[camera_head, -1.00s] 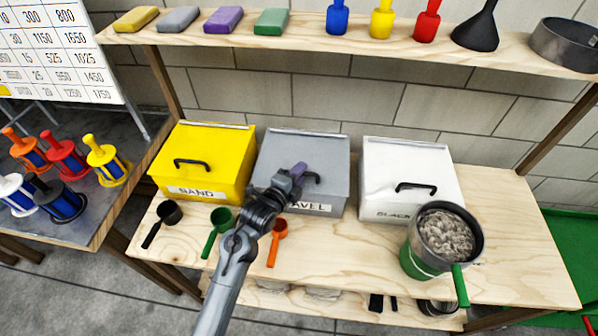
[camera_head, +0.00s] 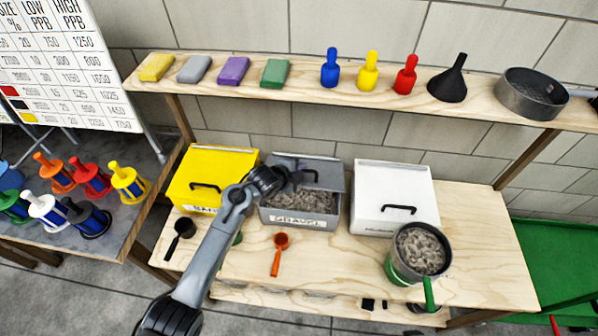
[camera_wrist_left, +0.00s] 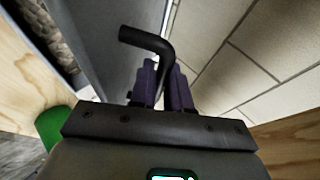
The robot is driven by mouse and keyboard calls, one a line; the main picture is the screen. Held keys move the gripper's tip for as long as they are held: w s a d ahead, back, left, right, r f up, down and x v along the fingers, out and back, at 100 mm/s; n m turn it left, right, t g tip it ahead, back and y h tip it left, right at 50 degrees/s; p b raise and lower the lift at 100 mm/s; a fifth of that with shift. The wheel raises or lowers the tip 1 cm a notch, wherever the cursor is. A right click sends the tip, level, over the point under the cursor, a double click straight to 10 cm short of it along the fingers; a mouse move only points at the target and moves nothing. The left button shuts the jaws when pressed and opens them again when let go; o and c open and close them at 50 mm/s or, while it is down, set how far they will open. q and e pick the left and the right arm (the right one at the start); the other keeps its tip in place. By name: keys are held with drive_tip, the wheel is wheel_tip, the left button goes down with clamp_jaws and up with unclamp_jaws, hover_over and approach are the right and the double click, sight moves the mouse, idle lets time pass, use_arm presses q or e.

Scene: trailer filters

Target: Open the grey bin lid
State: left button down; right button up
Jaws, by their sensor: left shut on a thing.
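The grey bin (camera_head: 272,217), labelled GRAVEL, stands between a yellow bin and a white bin in the head view. Its grey lid (camera_head: 332,168) is partly raised at the front, and gravel (camera_head: 305,202) shows below it. My left gripper (camera_head: 296,177) is at the lid's black handle (camera_head: 312,174). In the left wrist view, the purple fingers (camera_wrist_left: 163,88) are shut on the bent black handle (camera_wrist_left: 148,40), beside the lid's grey face (camera_wrist_left: 110,45). My right gripper is in neither view.
The yellow bin (camera_head: 225,165) and white bin (camera_head: 392,190) flank it, both shut. A pot of gravel (camera_head: 422,250) stands at front right. An orange scoop (camera_head: 277,258) and a black scoop (camera_head: 181,230) lie in front. A shelf (camera_head: 305,92) with blocks and bottles runs above.

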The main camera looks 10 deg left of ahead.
use_arm(q)
drive_tip(key=shift+w+r, duration=0.85)
drive_tip(key=shift+r, duration=0.1)
drive_tip(key=c, duration=1.4)
unclamp_jaws()
drive_tip(key=shift+c, duration=0.2)
drive_tip(key=shift+s+a+r+p, duration=0.2)
drive_tip(key=shift+s+r+p, duration=0.05)
drive_tip(key=shift+s+p, duration=0.05)
drive_tip(key=p+v, duration=0.1)
drive_tip(key=v, duration=0.9)
